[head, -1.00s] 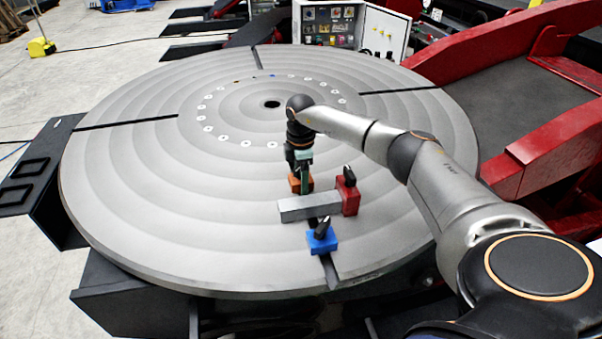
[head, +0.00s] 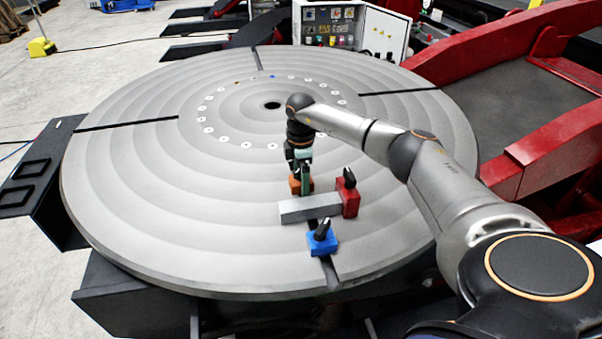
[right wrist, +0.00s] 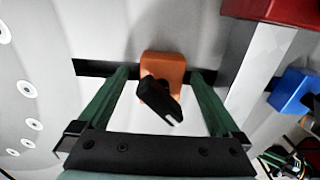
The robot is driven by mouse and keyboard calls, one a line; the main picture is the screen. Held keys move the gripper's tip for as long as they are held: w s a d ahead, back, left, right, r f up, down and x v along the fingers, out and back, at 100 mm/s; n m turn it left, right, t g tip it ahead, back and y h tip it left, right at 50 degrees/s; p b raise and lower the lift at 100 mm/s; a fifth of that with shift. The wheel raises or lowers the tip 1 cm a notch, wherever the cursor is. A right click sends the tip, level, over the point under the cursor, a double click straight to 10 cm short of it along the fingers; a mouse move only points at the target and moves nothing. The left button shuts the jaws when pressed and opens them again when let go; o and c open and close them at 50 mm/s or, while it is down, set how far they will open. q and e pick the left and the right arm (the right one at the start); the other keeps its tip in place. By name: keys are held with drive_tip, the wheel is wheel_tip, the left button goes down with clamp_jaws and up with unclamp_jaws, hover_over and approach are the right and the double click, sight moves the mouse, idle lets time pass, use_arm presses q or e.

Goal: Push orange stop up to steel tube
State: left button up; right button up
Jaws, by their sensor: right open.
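The orange stop (head: 295,186) sits on the round grey table, just behind the steel tube (head: 310,207), partly hidden by my right gripper (head: 304,186). In the right wrist view the orange stop (right wrist: 165,67) with its black handle (right wrist: 158,98) lies between the two green fingers of my open gripper (right wrist: 160,75). The fingers stand either side of it with visible gaps. The steel tube (right wrist: 252,70) is to the right there, apart from the stop, with the right finger between them. My left gripper is not in view.
A red stop (head: 349,198) with a black handle stands at the tube's right end. A blue stop (head: 321,244) stands in front of the tube, over the slot (head: 329,270) in the table. The table's left side is clear.

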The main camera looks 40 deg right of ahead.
wheel_tip(320, 180, up, 2)
drive_tip(key=shift+p, duration=0.6)
drive_tip(key=shift+r, duration=2.2)
